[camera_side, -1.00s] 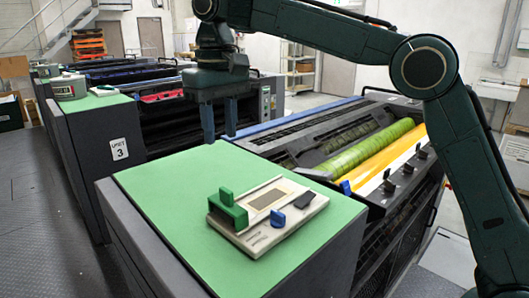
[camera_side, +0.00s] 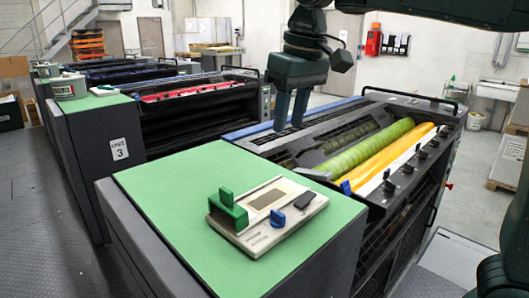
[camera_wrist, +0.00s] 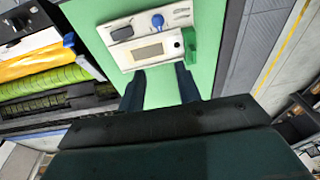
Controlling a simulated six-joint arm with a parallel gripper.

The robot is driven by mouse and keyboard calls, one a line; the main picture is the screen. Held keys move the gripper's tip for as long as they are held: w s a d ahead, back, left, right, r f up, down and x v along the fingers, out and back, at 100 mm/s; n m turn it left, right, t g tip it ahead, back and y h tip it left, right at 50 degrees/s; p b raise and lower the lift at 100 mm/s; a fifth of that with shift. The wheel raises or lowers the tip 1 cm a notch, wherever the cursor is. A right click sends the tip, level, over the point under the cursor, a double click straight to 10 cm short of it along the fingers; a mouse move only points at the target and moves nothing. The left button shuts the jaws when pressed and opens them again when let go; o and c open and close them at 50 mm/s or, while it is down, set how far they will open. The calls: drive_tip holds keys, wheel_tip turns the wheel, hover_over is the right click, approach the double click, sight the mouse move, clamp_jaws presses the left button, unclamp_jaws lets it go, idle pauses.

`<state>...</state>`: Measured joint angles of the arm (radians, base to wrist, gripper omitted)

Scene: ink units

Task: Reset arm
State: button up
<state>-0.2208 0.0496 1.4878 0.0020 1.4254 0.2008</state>
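The white control box (camera_side: 267,220) sits on the green cabinet top (camera_side: 165,190), clear of my gripper. It carries a green lever (camera_side: 228,207), a blue knob (camera_side: 278,218) and a small display.
Beside the cabinet top lie a green roller (camera_side: 365,148) and a yellow roller (camera_side: 392,160), with several black clamps along the edge. The air above the control box is free.

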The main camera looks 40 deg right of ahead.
drive_tip(key=s+d+f+t, duration=0.1)
drive_tip(key=s+d+f, duration=0.2)
drive_tip(key=s, duration=0.4)
drive_tip(key=s+d+f+t, duration=0.1)
drive_tip(key=s+d+f, duration=0.1)
drive_tip(key=s+f, duration=0.3)
drive_tip(key=s+d+f+t, duration=0.1)
drive_tip(key=s+d+f, duration=0.2)
drive_tip(key=s, duration=0.5)
drive_tip(key=shift+s+d+f+t, duration=0.3)
drive_tip(key=shift+f, duration=0.35)
